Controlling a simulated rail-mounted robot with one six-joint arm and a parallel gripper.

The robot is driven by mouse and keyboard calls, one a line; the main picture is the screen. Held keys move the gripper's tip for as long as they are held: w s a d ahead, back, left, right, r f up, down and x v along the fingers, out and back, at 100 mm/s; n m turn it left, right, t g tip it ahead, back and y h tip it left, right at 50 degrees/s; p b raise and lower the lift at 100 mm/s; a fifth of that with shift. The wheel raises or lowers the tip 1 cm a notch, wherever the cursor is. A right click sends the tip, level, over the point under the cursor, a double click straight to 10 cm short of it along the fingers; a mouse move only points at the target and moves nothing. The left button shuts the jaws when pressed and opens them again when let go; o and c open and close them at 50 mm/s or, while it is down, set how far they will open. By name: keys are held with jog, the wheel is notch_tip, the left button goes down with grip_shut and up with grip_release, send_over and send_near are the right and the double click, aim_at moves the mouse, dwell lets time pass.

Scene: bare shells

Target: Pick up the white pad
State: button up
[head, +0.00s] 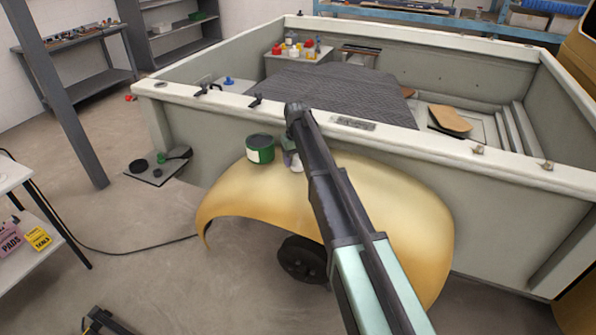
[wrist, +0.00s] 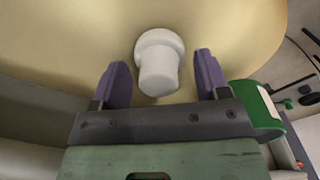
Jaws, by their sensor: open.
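The white pad (wrist: 159,50) shows in the wrist view as a round, wider disc with a narrower blunt stem towards me. It rests against the yellow curved fender (wrist: 235,35). My gripper (wrist: 160,59) is open, with one purple finger on each side of the pad and a visible gap to both. I cannot tell how far the fingertips are from the fender. In the head view my arm hides most of the pad and gripper above the fender (head: 400,205).
A green can (head: 260,149) stands on the fender close to my gripper; it also shows in the wrist view (wrist: 258,108) beside the right finger. The truck bed wall (head: 225,101) rises behind, with black clamps (head: 255,100) on its rim.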

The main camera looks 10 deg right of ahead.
jog(key=shift+r, duration=0.1)
jog(key=c, duration=1.1)
jog(key=shift+r+p, duration=0.55)
grip_shut()
notch_tip(320, 180, up, 19)
jog(key=p, duration=1.9)
jog(key=shift+o, duration=1.7)
grip_release()
jog(key=shift+c, duration=1.3)
